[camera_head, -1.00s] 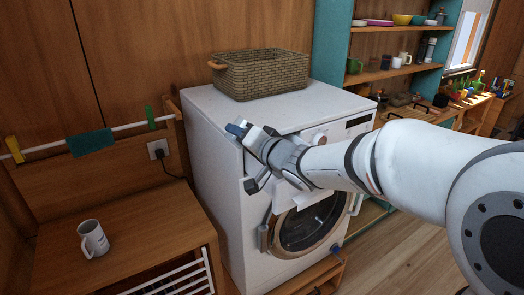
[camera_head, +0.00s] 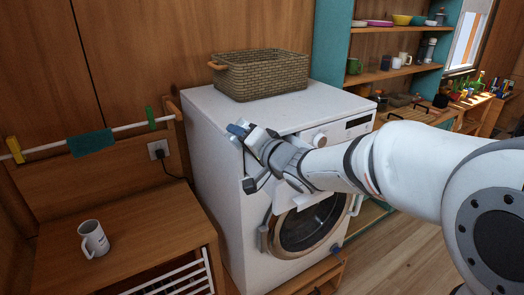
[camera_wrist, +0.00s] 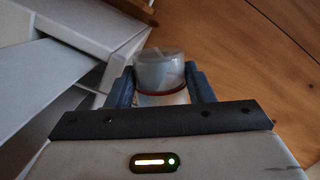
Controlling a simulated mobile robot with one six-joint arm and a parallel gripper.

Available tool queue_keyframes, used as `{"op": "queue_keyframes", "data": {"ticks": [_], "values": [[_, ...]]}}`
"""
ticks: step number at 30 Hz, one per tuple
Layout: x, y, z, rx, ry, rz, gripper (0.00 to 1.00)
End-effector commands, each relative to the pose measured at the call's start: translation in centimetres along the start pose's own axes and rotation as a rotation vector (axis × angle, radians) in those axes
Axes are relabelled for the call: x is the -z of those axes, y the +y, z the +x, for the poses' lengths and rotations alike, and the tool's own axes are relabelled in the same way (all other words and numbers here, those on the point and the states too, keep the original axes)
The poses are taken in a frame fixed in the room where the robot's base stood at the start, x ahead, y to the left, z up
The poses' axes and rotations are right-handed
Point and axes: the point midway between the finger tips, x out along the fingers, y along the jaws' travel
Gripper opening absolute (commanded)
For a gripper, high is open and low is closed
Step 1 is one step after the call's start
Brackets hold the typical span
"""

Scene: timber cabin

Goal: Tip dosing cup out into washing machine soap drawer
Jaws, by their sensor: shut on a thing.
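My gripper (camera_wrist: 162,82) is shut on the dosing cup (camera_wrist: 160,68), a small clear cup with a red line around it, held between two blue-grey fingers. In the head view my gripper (camera_head: 253,134) is at the upper left front of the white washing machine (camera_head: 222,165). The cup is hard to make out there. A white part, seemingly the pulled-out soap drawer (camera_head: 287,203), shows just below my wrist, partly hidden by it. In the wrist view pale machine surfaces lie left of the cup. I cannot tell the cup's tilt or its contents.
A wicker basket (camera_head: 262,76) stands on top of the machine. A wooden bench (camera_head: 135,240) with a white mug (camera_head: 93,239) is at left, below a rail with pegs and a teal cloth (camera_head: 90,142). Wooden floor is clear at lower right.

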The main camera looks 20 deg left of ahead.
Motion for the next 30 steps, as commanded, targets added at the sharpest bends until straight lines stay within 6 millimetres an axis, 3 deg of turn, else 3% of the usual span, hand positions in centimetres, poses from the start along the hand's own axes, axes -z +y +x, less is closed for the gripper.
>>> {"op": "queue_keyframes", "data": {"ticks": [30], "values": [[0.34,-0.41,-0.04,0.017,0.0,0.111,0.24]]}}
